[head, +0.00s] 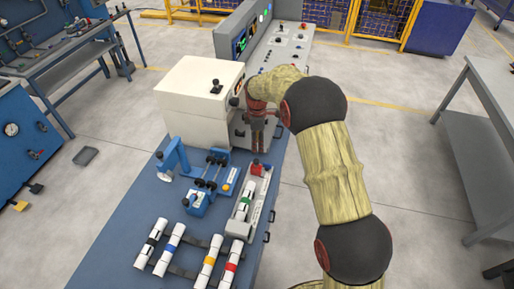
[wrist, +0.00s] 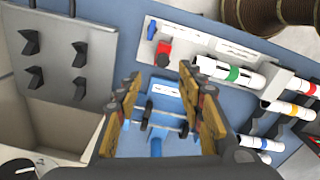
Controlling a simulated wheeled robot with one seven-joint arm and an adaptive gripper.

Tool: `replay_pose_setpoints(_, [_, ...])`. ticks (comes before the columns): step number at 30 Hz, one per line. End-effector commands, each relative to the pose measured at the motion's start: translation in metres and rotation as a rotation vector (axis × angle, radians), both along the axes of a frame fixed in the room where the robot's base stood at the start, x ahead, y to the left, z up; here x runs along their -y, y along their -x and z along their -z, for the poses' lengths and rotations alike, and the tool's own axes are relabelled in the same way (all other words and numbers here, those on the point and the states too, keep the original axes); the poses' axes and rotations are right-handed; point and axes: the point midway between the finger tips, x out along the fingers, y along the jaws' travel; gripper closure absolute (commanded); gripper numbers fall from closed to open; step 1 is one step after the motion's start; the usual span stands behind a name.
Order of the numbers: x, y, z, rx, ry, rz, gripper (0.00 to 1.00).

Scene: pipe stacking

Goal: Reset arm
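My gripper (head: 258,128) hangs over the blue workbench (head: 118,228), in front of the white box-shaped machine (head: 198,82). In the wrist view my gripper (wrist: 160,80) has its two fingers spread apart with nothing between them. Behind that gap lies a blue fixture with rods (wrist: 158,108). The white pipe with a green band (head: 244,205) lies in a grey holder with a red part; this pipe also shows in the wrist view (wrist: 215,68). My arm bends across the right side of the head view.
Several white pipes with coloured bands, one yellow-banded (head: 207,262), lie on a rack at the bench's front. A blue stand (head: 173,156) is at its left. A control console (head: 270,45) stands behind. A grey table (head: 485,130) is at right, with open floor between.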

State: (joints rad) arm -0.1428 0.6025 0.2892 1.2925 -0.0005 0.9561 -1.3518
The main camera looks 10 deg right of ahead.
Motion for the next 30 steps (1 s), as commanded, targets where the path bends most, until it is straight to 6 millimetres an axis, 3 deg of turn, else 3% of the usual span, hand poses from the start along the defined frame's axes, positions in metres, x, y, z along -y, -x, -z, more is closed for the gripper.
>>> replay_pose_setpoints(16, [0.000, 0.000, -0.001, 0.000, 0.000, 0.011, 0.62])
replay_pose_setpoints(22, [0.000, -0.001, -0.001, 0.003, -0.001, 0.167, 0.62])
replay_pose_setpoints(27, [0.005, 0.032, 0.023, -0.058, 0.019, 0.382, 0.62])
replay_pose_setpoints(30, [0.008, 0.056, 0.021, -0.079, 0.033, 0.508, 0.62])
